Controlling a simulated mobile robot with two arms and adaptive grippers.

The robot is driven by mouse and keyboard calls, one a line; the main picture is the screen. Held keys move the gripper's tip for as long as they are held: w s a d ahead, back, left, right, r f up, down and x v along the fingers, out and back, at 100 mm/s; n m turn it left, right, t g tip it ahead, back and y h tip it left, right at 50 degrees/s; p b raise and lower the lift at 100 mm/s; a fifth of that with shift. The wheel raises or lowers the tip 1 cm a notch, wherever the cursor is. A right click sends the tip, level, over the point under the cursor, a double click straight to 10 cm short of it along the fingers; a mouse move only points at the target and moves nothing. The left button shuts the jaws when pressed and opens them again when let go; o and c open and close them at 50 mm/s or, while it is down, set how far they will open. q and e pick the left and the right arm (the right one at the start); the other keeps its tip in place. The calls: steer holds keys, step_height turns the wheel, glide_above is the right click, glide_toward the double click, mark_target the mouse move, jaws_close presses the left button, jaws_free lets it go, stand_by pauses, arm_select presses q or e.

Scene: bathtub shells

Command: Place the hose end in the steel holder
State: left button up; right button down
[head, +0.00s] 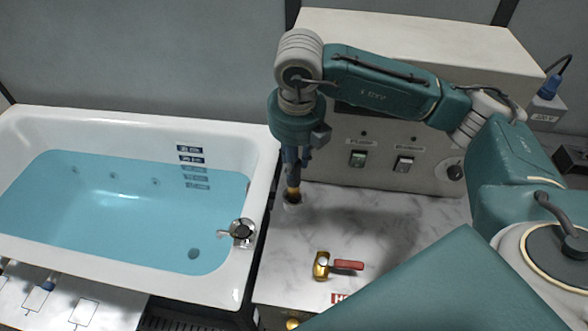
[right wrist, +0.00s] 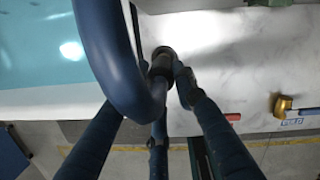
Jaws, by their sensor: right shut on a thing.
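My right gripper (head: 292,178) points down over the left end of the marbled counter, close to the tub rim. It is shut on the blue hose (right wrist: 120,65), which loops large across the right wrist view. A dark grey collar (right wrist: 162,62) shows between the fingers. Below the fingers in the head view is a brass-coloured piece (head: 293,193) at the counter surface; I cannot tell if it touches. A round chrome fitting (head: 241,231) sits on the tub's right rim, apart from the gripper. I cannot tell whether it is the steel holder. My left gripper is out of view.
The bathtub (head: 130,275) holds blue water. A control box (head: 430,170) with switches stands behind. A white panel (head: 75,300) lies at the tub's front.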

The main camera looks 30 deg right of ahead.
mark_target(293, 185)
step_height(293, 185, down, 4)
steer(key=shift+r+p, duration=0.2)
steer(key=shift+p, duration=0.35)
steer(key=shift+f, duration=0.35)
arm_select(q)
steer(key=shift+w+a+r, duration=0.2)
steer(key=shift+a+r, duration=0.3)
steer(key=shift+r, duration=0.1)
arm_select(e)
steer(key=shift+f, duration=0.1)
steer(key=c, duration=1.8)
jaws_free()
steer(key=shift+f, duration=0.1)
steer(key=o, duration=0.4)
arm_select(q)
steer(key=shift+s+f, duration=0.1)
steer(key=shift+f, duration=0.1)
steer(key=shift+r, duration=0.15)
